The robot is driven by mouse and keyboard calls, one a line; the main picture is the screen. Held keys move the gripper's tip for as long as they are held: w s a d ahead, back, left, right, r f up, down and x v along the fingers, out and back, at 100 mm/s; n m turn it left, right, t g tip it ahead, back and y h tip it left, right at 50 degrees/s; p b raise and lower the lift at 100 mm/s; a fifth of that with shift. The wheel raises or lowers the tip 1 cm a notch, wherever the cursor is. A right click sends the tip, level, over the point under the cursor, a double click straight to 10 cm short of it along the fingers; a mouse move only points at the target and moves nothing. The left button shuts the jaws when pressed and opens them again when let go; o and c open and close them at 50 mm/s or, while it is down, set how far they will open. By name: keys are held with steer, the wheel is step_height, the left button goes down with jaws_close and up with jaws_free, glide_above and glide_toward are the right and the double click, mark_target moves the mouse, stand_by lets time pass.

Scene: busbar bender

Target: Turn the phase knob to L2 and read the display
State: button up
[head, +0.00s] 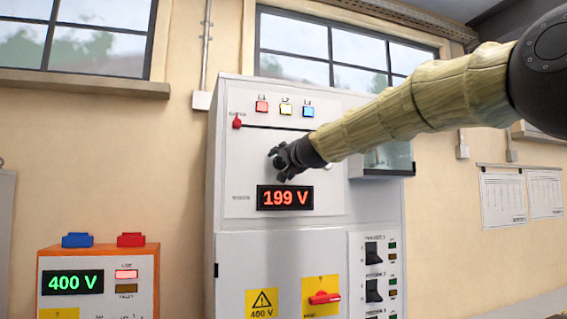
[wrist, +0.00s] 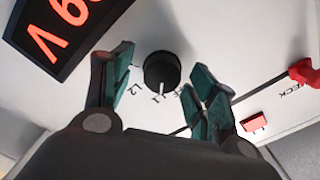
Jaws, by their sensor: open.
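The black phase knob (wrist: 161,70) is on the white panel in the wrist view. Its white pointer mark faces the label beside it that seems to read L1, with L2 (wrist: 133,90) next to it. My gripper (wrist: 163,74) is open, with one green-padded finger on each side of the knob; I cannot tell whether they touch it. In the head view my gripper (head: 287,160) is at the panel and hides the knob. The display (head: 285,197) below it reads 199 V in red; part of it shows upside down in the wrist view (wrist: 65,28).
Below are a red handle (head: 323,298) and black switches (head: 374,254). An orange-edged unit (head: 98,285) showing 400 V stands at left.

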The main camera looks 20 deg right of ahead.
steer(key=shift+a, duration=0.1)
steer(key=c, duration=1)
steer(key=shift+c, duration=0.2)
steer(key=m+p, duration=0.1)
steer(key=m, duration=0.4)
steer(key=shift+p, duration=0.3)
steer(key=shift+m+p, duration=0.3)
steer(key=shift+m, duration=1.6)
steer(key=shift+f, duration=0.1)
